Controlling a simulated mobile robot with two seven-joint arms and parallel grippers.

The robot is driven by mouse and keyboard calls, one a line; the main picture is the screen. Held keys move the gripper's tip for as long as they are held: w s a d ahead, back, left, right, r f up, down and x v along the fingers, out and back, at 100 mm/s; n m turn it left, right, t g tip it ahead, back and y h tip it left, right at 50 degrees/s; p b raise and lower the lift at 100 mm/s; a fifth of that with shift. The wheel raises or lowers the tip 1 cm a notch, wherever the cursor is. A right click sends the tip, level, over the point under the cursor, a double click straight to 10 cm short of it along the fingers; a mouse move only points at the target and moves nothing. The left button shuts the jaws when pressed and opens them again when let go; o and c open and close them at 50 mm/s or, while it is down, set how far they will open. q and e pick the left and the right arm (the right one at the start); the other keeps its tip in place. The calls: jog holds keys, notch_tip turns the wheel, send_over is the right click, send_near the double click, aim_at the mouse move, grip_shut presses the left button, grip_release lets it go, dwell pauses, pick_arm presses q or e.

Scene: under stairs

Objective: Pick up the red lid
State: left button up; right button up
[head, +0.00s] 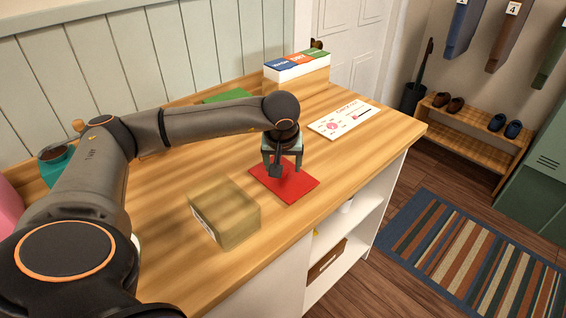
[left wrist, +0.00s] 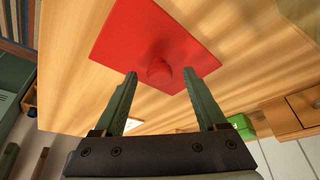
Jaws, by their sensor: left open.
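The red lid (head: 297,186) is a flat square lying on the wooden counter. The left wrist view shows it close up (left wrist: 125,40), with a round red knob (left wrist: 160,71) at its middle. My left gripper (head: 273,171) is over the lid's far-left part in the head view, pointing down. In the left wrist view its two fingers (left wrist: 161,78) are apart, with the knob between and just beyond the tips. The gripper is open and holds nothing. In the head view it hides the knob. My right gripper is in neither view.
A tan box (head: 225,213) stands on the counter (head: 165,205) nearer than the lid. A white printed card (head: 343,118) lies to the right, and a box with coloured labels (head: 297,67) stands at the back. A green item (head: 227,96) lies behind my arm.

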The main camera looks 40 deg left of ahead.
pick_arm(q)
grip_shut()
dwell(0.5)
jog(key=shift+r, duration=0.1)
jog(key=shift+r, duration=0.55)
jog(key=s+d+r, duration=0.9)
jog(key=s+r, duration=0.1)
jog(key=r, duration=0.1)
jog(key=shift+s+r+p, duration=0.3)
jog(key=shift+r, duration=0.1)
jog(key=shift+d, duration=0.1)
